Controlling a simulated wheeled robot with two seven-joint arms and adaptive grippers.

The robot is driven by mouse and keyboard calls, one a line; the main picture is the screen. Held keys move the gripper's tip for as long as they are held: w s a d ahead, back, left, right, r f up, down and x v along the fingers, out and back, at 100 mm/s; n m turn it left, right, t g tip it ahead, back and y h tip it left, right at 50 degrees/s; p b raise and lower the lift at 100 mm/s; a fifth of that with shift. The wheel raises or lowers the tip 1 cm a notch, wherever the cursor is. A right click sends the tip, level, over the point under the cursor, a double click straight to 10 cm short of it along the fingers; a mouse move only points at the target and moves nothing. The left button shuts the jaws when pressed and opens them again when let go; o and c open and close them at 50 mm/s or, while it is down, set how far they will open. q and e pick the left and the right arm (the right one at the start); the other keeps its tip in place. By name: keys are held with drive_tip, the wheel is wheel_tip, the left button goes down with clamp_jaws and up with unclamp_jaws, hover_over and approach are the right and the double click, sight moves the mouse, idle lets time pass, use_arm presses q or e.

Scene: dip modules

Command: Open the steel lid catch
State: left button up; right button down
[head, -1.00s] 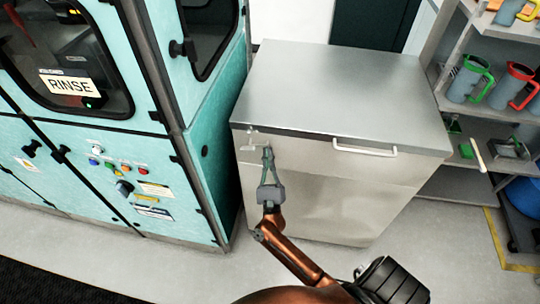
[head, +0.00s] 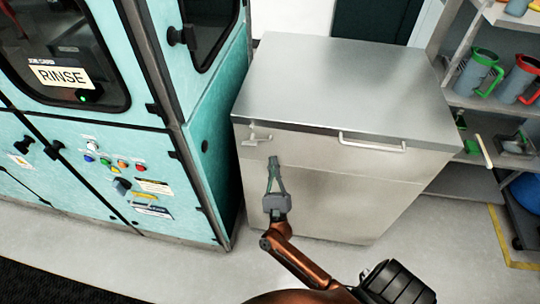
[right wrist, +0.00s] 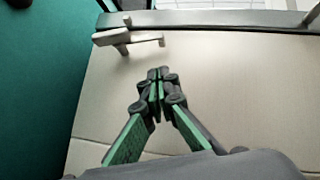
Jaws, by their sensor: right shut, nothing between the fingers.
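The steel lid catch (head: 256,138) is a small metal latch at the upper left of the steel cabinet's front, just under the lid (head: 335,85). In the right wrist view the catch (right wrist: 125,40) shows its lever pointing right, roughly level. My right gripper (head: 273,160) is shut and empty, below and slightly right of the catch. In the right wrist view its fingertips (right wrist: 158,72) meet in front of the plain front panel, apart from the catch. The lid looks closed. My left gripper is not in view.
The steel cabinet (head: 320,195) has a white bar handle (head: 372,142) on its lid front. A teal rinse machine (head: 205,140) stands close on the left. Shelves with jugs (head: 478,70) stand on the right. Floor is clear in front.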

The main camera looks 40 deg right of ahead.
drive_tip(key=v, duration=0.8)
drive_tip(key=shift+w+a, duration=0.15)
drive_tip(key=shift+a, duration=0.15)
drive_tip(key=shift+r, duration=0.1)
